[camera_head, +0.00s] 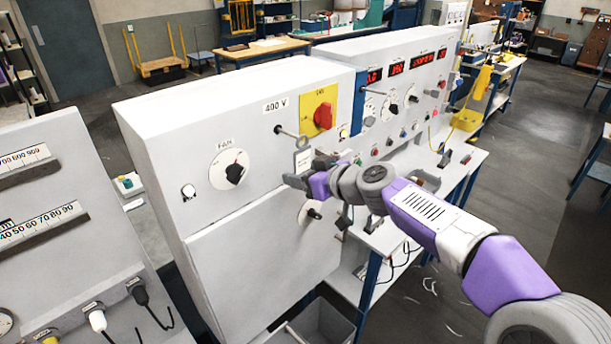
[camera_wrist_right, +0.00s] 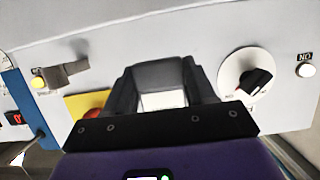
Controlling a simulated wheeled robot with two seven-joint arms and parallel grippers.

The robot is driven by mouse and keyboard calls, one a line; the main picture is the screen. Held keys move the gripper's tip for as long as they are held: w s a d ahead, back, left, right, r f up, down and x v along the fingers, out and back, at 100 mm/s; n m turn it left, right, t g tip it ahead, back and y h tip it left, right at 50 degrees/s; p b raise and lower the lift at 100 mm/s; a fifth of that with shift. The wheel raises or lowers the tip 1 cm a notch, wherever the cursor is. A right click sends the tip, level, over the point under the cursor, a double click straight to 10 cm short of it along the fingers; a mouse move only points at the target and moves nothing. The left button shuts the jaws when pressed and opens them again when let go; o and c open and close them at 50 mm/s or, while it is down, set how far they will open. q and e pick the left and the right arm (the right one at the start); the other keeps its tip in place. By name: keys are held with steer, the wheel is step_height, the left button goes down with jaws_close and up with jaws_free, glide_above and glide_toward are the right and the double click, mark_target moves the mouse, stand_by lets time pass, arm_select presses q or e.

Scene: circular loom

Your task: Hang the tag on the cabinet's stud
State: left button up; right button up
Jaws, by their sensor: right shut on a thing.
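The grey cabinet (camera_head: 265,200) carries a thin metal stud (camera_head: 288,132) that sticks out of its front, left of the red switch. My right gripper (camera_head: 300,176) is in front of the cabinet, just below the stud, shut on a small pale tag (camera_head: 303,159). The tag is upright, with a grey loop at its top by the stud's outer end; I cannot tell if the loop is around the stud or only in front of it. In the right wrist view the tag (camera_wrist_right: 163,101) shows pale between the dark fingers. My left gripper is out of view.
A red rotary switch (camera_head: 323,115) on a yellow plate is right of the stud. The FAN knob (camera_head: 233,172) is to the left, and another dark knob is below my gripper. A panel with red displays (camera_head: 397,68) stands to the right, above a bench.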

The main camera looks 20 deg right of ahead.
steer(key=shift+w+a, duration=0.2)
steer(key=shift+w, duration=0.35)
steer(key=shift+f+b, duration=0.3)
steer(key=shift+b, duration=0.2)
stand_by(0.6)
steer(key=o, duration=1.3)
steer(key=shift+c, duration=0.2)
steer(key=shift+r, duration=0.1)
steer(key=v, duration=0.9)
steer(key=shift+f, duration=0.4)
